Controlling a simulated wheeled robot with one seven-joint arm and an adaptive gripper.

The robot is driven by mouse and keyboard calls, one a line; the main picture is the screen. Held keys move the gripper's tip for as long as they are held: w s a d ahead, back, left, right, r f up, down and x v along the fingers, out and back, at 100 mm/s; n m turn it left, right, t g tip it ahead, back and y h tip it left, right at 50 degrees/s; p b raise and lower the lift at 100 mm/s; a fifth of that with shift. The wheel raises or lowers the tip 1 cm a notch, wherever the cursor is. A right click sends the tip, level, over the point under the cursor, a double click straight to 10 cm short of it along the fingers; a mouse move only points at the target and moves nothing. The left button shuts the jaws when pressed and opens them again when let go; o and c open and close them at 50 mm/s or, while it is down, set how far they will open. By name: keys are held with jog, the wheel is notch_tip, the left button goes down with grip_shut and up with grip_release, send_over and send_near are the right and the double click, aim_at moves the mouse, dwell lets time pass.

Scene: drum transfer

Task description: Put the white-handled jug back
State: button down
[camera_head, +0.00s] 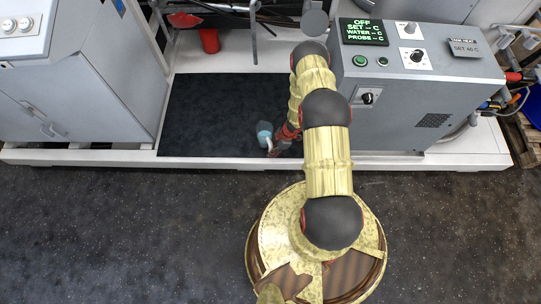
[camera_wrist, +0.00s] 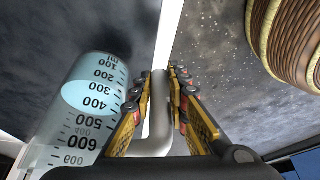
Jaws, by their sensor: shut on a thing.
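The dark mat (camera_head: 205,110) lies in a pale platform between a grey cabinet (camera_head: 80,75) at left and a control box (camera_head: 415,95) at right. The box display reads OFF. A red cup (camera_head: 209,41) stands behind the mat. Most of the mat is clear.

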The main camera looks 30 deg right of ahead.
jog(key=shift+w+a+f+b, duration=0.15)
jog(key=shift+f+b, duration=0.25)
jog(key=shift+f, duration=0.55)
jog(key=shift+w+f+b, duration=0.1)
jog(key=shift+f+b, duration=0.25)
jog(key=shift+f, duration=0.55)
jog(key=shift+f, duration=0.1)
jog(key=c, duration=1.7)
grip_release()
jog(key=shift+c, duration=0.2)
